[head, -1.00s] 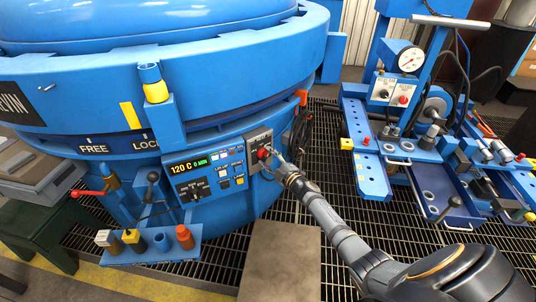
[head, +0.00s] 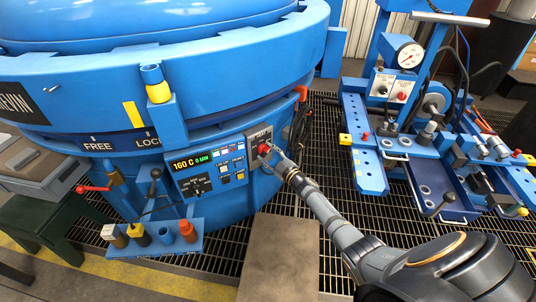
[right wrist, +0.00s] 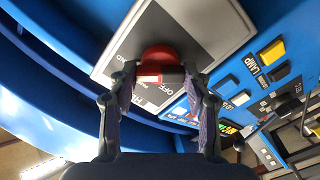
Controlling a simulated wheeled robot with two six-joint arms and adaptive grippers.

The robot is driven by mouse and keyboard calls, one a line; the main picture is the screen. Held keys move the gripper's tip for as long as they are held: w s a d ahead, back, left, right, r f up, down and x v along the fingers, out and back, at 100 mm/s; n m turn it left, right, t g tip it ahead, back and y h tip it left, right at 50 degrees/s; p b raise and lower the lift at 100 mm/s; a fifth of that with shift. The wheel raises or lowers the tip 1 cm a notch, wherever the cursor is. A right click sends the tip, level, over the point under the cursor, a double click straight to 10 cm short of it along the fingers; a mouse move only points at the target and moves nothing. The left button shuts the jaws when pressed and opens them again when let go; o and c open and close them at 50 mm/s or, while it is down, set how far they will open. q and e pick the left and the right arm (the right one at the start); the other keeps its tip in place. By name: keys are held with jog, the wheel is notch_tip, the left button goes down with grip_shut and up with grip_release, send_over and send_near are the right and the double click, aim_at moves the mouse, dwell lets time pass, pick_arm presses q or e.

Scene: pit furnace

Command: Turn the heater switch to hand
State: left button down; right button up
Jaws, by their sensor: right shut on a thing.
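The heater switch (head: 263,149) is a red knob on a grey plate (head: 257,136) at the right end of the blue furnace's control panel. It also shows in the right wrist view (right wrist: 158,56), with "OFF" lettering beside it and other labels partly cut off or covered. My right gripper (head: 270,155) reaches it from the lower right. In the right wrist view its two fingers (right wrist: 158,80) stand on either side of the red knob, shut on it. The knob's exact pointing direction is hard to tell. My left gripper is not in view.
The panel display (head: 190,162) reads 160 C, with buttons and a black dial near it. A small blue shelf (head: 160,243) juts out at lower left. A blue fixture bench with a gauge (head: 410,55) stands at right. Open grating floor lies between.

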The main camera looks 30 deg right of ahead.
jog(key=shift+f, duration=0.1)
jog(key=o, duration=1.2)
jog(key=shift+c, duration=0.2)
jog(key=s+d, duration=0.2)
jog(key=s, duration=1)
jog(key=shift+d, duration=0.1)
